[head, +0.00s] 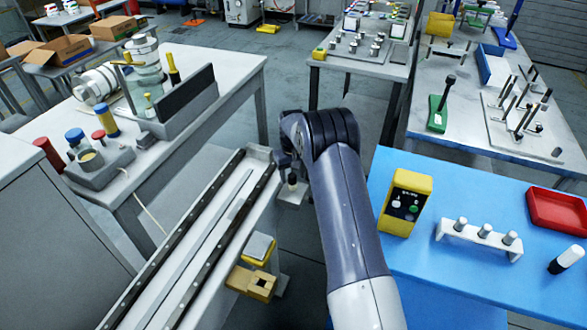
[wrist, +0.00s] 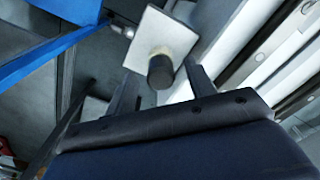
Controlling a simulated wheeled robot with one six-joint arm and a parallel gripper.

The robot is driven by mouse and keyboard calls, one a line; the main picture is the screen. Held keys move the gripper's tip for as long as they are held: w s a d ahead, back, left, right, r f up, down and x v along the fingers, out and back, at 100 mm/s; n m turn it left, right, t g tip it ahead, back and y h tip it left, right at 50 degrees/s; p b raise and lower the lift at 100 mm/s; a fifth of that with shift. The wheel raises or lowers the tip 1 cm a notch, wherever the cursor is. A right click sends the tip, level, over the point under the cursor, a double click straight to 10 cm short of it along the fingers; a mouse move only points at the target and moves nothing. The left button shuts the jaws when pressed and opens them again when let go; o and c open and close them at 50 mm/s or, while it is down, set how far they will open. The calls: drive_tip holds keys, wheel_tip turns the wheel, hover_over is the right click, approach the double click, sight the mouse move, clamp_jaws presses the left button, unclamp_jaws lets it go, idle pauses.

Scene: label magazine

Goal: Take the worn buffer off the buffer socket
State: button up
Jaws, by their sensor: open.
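The worn buffer, a short dark round stub with a pale collar, shows in the wrist view (wrist: 160,74) and, small, in the head view (head: 292,179). It sits on the buffer socket, a pale square plate (wrist: 152,32), at the end of the conveyor; the plate also shows in the head view (head: 292,194). My gripper (wrist: 164,80) is open. In the wrist view its two dark fingers lie on either side of the stub, with gaps showing on both sides. I cannot tell how far the fingertips reach along it. In the head view my arm partly hides the gripper.
The conveyor (head: 190,255) runs to the left of my arm. On the right, a blue table (head: 440,265) holds a yellow control box (head: 406,203), a white rack (head: 478,240) of grey-topped cylinders, a red tray (head: 557,211) and a white cylinder with a black end (head: 566,259).

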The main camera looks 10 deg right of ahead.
sight(292, 175)
drive_tip(key=shift+f, duration=0.3)
drive_tip(key=shift+c, duration=0.3)
drive_tip(key=c, duration=1)
drive_tip(key=shift+r, duration=0.15)
drive_tip(key=shift+r+p, duration=1.35)
drive_tip(key=shift+r, duration=1.4)
